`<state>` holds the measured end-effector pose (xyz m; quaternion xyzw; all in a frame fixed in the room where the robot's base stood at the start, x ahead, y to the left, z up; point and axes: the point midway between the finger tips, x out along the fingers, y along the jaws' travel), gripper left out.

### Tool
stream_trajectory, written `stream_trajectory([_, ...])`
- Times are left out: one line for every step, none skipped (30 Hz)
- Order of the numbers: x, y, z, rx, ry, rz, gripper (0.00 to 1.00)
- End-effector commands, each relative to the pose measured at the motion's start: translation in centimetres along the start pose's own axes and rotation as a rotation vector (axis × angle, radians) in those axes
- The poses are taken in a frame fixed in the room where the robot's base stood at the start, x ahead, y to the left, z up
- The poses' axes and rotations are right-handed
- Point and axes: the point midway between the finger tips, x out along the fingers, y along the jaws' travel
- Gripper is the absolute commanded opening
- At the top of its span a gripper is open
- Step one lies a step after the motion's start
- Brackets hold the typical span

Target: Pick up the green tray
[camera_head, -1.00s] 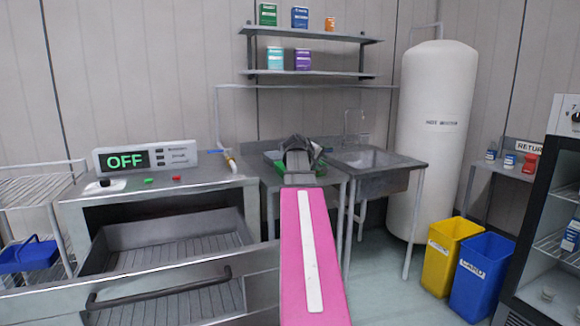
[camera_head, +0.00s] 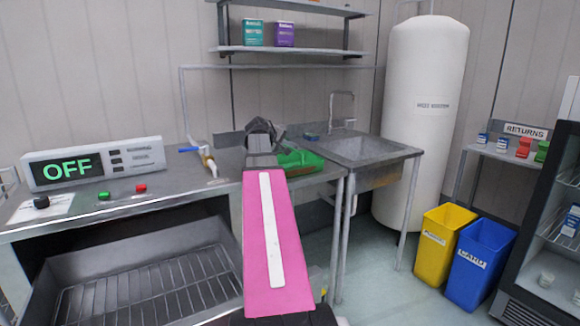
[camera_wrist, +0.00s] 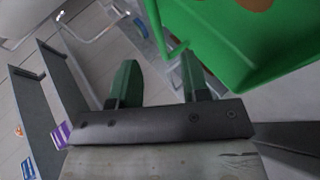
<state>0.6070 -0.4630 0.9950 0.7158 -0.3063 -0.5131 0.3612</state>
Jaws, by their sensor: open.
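The green tray (camera_head: 300,158) sits on the metal counter left of the sink, partly hidden behind my arm in the head view. In the wrist view the green tray (camera_wrist: 225,45) fills the upper right, with brown patches at its top edge. A thin green bar, like a handle, sticks out from its left side. My gripper (camera_wrist: 158,68) is open, with two green fingers. The bar's lower end is just beyond the fingertips; I cannot tell whether it lies between them. In the head view my dark gripper is at the far end of the pink arm, over the counter.
The sink (camera_head: 367,150) with its tap is right of the tray. A shelf (camera_head: 290,50) with tins hangs above. A yellow bin (camera_head: 440,245) and a blue bin (camera_head: 478,265) stand on the floor at right. The oven unit reading OFF (camera_head: 93,163) is at left.

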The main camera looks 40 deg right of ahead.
Motion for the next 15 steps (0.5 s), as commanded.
stream_trajectory([0.9, 0.1, -0.1, 0.0, -0.002, -0.001, 0.42])
stream_trajectory([1.4, 0.1, -0.1, 0.0, -0.002, -0.001, 0.42])
stream_trajectory([2.0, 0.1, -0.1, 0.0, -0.002, -0.001, 0.42])
stream_trajectory([2.5, 0.1, -0.1, 0.0, -0.001, 0.0, 0.42])
stream_trajectory([2.9, 0.1, -0.1, 0.0, -0.001, 0.0, 0.42])
stream_trajectory([3.3, 0.1, 0.0, 0.0, -0.002, -0.001, 0.42])
stream_trajectory([3.5, 0.0, 0.0, 0.0, -0.002, -0.001, 0.42])
stream_trajectory([3.6, 0.0, 0.0, 0.0, -0.001, -0.001, 0.42])
stream_trajectory([3.8, 0.0, 0.0, 0.0, -0.001, 0.0, 0.42])
stream_trajectory([3.9, 0.0, 0.1, 0.0, -0.001, 0.0, 0.42])
stream_trajectory([4.0, 0.0, 0.1, 0.0, -0.001, 0.0, 0.42])
stream_trajectory([4.3, 0.0, 0.2, 0.0, 0.0, 0.0, 0.42])
stream_trajectory([4.6, 0.0, 0.2, 0.0, 0.0, 0.0, 0.42])
stream_trajectory([4.9, 0.0, 0.3, 0.0, 0.0, 0.0, 0.42])
stream_trajectory([5.4, 0.0, 0.4, 0.0, -0.001, 0.0, 0.42])
